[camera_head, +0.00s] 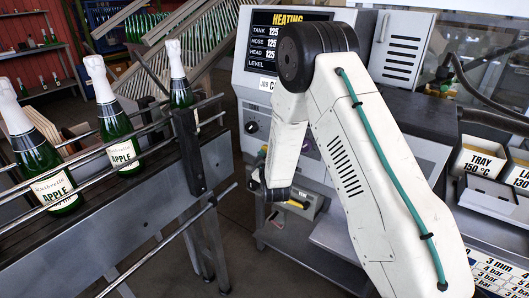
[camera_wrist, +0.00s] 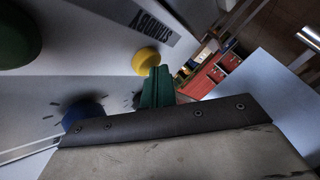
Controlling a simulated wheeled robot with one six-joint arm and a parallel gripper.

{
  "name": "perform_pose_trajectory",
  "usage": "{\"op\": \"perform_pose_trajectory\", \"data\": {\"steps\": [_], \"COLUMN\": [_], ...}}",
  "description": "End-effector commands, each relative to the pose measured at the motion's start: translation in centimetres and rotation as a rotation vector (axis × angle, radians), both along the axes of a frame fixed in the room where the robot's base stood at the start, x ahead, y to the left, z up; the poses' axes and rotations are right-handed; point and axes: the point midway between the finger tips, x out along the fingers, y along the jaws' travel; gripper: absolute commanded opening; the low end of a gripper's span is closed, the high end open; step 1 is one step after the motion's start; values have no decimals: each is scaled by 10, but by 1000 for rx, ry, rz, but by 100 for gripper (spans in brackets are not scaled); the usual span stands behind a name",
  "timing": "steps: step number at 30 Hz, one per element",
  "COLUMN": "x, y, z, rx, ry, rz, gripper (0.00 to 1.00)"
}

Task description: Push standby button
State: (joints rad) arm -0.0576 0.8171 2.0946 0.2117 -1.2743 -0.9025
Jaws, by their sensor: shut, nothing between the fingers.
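The standby button is a round yellow button (camera_wrist: 146,61) in the wrist view, on a pale panel beside a dark label reading STANDBY (camera_wrist: 152,26). My gripper (camera_wrist: 157,78) shows there as green fingers pressed together and empty. Its tips sit just at the lower right edge of the yellow button; I cannot tell whether they touch it. In the head view my white arm reaches down in front of the machine (camera_head: 340,110). My fingers and the standby button cannot be made out there.
A large green button (camera_wrist: 16,36) and a blue knob (camera_wrist: 82,112) are on the same panel. A conveyor rail (camera_head: 120,185) carries several green bottles on the left. A tray box (camera_head: 480,160) stands at the right. A display reading HEATING (camera_head: 287,20) is behind my arm.

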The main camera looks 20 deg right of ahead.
Motion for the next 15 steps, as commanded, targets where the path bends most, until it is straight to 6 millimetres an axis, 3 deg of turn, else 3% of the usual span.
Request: {"op": "perform_pose_trajectory", "data": {"steps": [8, 15], "x": [-1, -12], "y": [1, 17], "z": [0, 0], "rx": [0, 0], "ry": [0, -1], "rz": [0, 2], "gripper": [0, 0]}}
